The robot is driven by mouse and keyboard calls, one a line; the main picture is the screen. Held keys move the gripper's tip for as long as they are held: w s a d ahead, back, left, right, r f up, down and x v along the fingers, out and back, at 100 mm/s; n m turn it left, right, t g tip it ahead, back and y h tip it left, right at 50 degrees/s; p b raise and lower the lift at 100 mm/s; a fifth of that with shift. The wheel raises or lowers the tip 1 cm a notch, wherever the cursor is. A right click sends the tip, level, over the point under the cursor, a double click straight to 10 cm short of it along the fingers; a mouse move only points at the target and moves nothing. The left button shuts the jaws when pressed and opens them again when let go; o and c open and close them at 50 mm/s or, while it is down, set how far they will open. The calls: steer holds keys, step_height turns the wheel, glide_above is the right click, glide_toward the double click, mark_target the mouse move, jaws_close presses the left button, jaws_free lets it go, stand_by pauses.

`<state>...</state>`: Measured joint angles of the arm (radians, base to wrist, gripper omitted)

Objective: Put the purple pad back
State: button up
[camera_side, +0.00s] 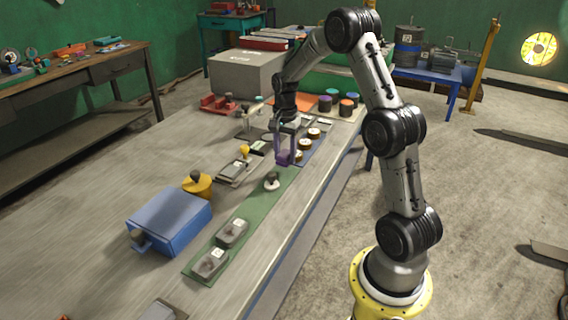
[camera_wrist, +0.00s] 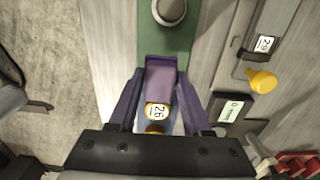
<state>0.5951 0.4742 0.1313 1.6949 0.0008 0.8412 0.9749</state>
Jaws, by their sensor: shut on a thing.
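My gripper (camera_side: 286,157) has purple fingers and hangs above the bench, over the far end of the green mat (camera_side: 258,207). In the wrist view my gripper (camera_wrist: 160,77) is shut on a purple pad (camera_wrist: 160,84), which lies between the two fingers. The lower part of the pad is hidden from the wrist camera. In the side view the pad cannot be told apart from the purple fingers. A round piece labelled 26 (camera_wrist: 157,111) shows behind the pad in the wrist view.
A blue strip (camera_side: 318,146) with round labelled pieces lies beside my gripper. A yellow-knobbed grey block (camera_side: 235,170) is to the left. Lidded jars (camera_side: 346,107) stand behind.

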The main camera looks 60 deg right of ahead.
mark_target(284, 163)
steer(key=shift+w+d+f, duration=0.1)
steer(key=shift+w+f, duration=0.05)
steer(key=shift+f, duration=0.1)
steer(key=shift+d+f, duration=0.1)
steer(key=shift+f, duration=1.5)
steer(key=shift+f, duration=0.2)
steer(key=o, duration=1.2)
steer(key=shift+r, duration=0.15)
